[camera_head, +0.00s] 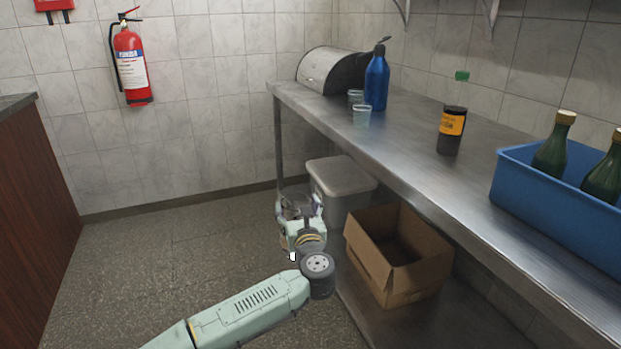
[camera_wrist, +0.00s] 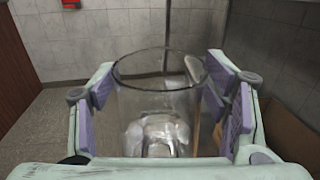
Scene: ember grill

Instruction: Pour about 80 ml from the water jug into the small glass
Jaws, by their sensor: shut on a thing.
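My gripper (camera_head: 299,206) is beside the left end of the steel counter, below the level of its top. In the wrist view my gripper (camera_wrist: 160,95) has its purple pads on both sides of a clear vessel with a round open rim, apparently the water jug (camera_wrist: 158,90). It looks roughly upright; its water level cannot be made out. In the head view the jug is small and partly hidden by the fingers. Two small clear glasses stand on the counter near its far end: a nearer glass (camera_head: 362,117) and a farther glass (camera_head: 355,97). Which is the small glass is unclear.
A blue bottle (camera_head: 377,82) stands right behind the glasses. A dark bottle with an orange label (camera_head: 452,128) and a blue crate (camera_head: 560,189) of green bottles are farther right. Below the counter (camera_head: 420,123) are a grey bin (camera_head: 341,190) and an open cardboard box (camera_head: 414,277).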

